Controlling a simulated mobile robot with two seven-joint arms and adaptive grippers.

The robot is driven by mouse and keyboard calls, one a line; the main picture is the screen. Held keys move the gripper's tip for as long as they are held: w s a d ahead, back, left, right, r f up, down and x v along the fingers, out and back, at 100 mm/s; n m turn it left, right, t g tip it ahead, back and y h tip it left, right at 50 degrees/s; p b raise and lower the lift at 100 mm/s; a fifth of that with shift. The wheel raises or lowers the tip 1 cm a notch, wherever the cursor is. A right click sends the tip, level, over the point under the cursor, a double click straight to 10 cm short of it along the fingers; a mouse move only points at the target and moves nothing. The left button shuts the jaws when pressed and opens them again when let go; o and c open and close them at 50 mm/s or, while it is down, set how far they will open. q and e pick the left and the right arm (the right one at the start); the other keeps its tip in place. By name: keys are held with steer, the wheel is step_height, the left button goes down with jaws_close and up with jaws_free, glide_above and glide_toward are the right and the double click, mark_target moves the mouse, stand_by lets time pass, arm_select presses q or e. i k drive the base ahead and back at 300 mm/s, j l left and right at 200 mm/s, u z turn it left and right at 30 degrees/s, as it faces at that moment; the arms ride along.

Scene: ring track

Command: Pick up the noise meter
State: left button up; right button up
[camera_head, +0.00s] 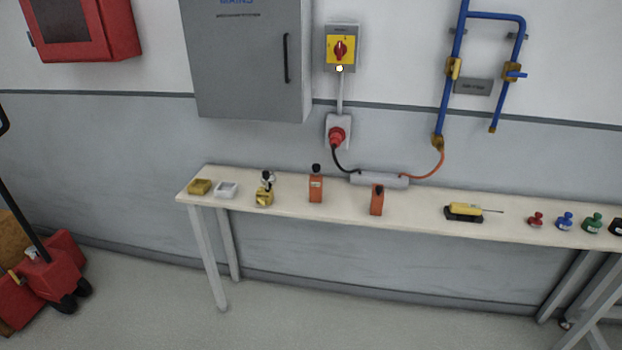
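A long white table (420,222) stands against the wall. An orange upright device with a black ball-shaped top (316,187) stands left of the table's middle and looks like the noise meter. A second orange device with a dark top (377,203) stands to its right, nearer the front edge. I cannot read their labels, so I cannot tell for sure which is the noise meter. Neither of my grippers is in view.
The table also holds a yellow tray (199,187), a white tray (226,190), a yellow-based item (264,195), a grey bar with cables (380,180), a yellow tool (464,210) and several small coloured objects at right. A red pallet truck (45,275) stands at left. The front floor is clear.

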mark_target(316, 180)
steer(key=i+j+z, duration=0.1)
steer(key=j, duration=0.25)
steer(key=i+j, duration=0.35)
steer(key=i+j+z, duration=0.15)
steer(key=j, duration=0.2)
